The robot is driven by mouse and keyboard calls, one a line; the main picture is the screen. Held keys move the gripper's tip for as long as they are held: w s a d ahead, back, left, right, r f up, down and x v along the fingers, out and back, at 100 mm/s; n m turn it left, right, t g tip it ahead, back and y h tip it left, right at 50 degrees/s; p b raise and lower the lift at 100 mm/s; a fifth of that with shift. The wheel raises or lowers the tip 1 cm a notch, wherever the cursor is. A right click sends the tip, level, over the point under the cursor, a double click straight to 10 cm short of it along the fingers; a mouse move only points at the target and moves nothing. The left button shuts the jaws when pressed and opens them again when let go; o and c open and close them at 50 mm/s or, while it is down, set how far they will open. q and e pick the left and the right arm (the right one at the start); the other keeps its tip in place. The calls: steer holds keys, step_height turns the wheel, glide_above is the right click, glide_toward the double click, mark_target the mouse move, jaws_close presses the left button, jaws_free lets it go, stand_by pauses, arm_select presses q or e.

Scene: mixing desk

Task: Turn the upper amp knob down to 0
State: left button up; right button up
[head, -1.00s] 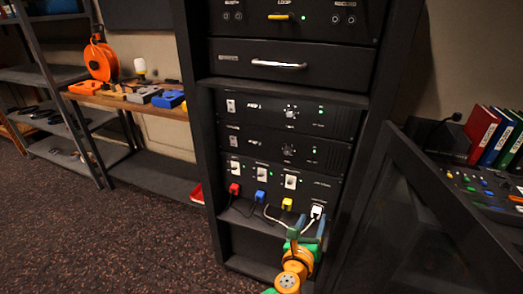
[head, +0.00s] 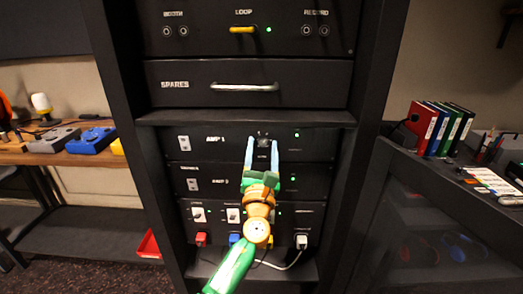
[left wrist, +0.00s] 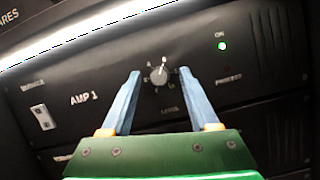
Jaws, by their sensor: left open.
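The upper amp is the black AMP 1 panel (head: 215,152), with a small green light lit at its right. Its grey round knob (left wrist: 158,76) sits on the panel with small scale marks around it; its exact setting is too small to read. My left gripper (head: 261,146) is in front of AMP 1, fingers pointing at the panel. In the left wrist view, the gripper (left wrist: 160,73) is open, one blue-grey finger on each side of the knob, with gaps visible. In the head view the gripper partly hides the knob. My right gripper is not in view.
The AMP 2 panel (head: 215,181) lies just below, partly hidden by my left arm. Below it are switches and red, blue and white plugs (head: 302,242). A SPARES drawer with a metal handle (head: 245,87) is above. A desk with binders (head: 440,130) stands right.

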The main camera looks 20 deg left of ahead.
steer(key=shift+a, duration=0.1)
arm_select(q)
jaws_close()
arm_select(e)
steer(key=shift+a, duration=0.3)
